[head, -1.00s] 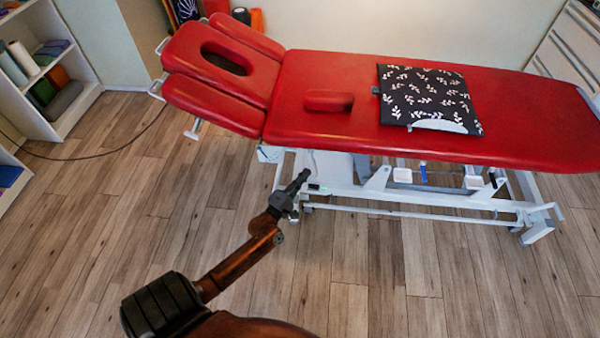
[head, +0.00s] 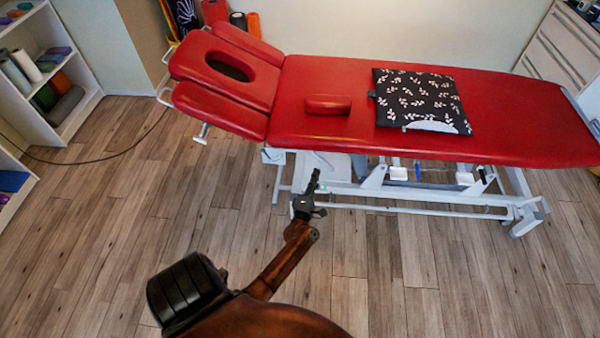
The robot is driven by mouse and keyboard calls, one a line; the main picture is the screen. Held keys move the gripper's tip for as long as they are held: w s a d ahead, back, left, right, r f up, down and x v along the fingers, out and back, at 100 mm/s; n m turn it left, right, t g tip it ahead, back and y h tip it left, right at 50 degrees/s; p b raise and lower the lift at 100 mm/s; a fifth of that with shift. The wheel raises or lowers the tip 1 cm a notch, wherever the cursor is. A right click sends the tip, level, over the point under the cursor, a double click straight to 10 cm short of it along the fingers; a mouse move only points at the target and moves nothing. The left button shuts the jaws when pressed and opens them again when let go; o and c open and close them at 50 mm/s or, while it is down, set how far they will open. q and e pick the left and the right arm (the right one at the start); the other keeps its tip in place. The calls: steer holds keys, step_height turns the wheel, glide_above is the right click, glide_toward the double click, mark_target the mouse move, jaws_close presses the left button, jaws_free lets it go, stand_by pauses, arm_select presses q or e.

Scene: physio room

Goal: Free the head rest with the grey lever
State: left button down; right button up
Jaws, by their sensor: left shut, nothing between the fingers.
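The red head rest (head: 219,80) with its dark face hole is at the left end of the red treatment table (head: 440,142). It looks tilted a little upward. A small grey lever (head: 202,134) hangs below the near side of the head rest. My left gripper (head: 314,176) is shut and empty. In the picture it is below the near edge of the table, to the right of the lever and apart from it. Its fingers point up and away from me. My right gripper is not in view.
A black patterned cushion (head: 422,100) and a small red pad (head: 328,104) lie on the table. The white table frame (head: 420,211) stands beyond my gripper. Shelves (head: 72,125) are at the left, and a cable (head: 95,161) crosses the floor. The near floor is clear.

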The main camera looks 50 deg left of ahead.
arm_select(q)
steer(key=w+y, duration=0.1)
steer(key=w+d+n+g+y, duration=0.1)
steer(key=w, duration=0.1)
steer(key=shift+d+n+g, duration=0.2)
steer(key=shift+n+g, duration=0.1)
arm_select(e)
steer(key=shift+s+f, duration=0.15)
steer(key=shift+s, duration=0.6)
arm_select(q)
steer(key=shift+w+r, duration=0.1)
steer(key=shift+w, duration=0.05)
steer(key=shift+d, duration=0.15)
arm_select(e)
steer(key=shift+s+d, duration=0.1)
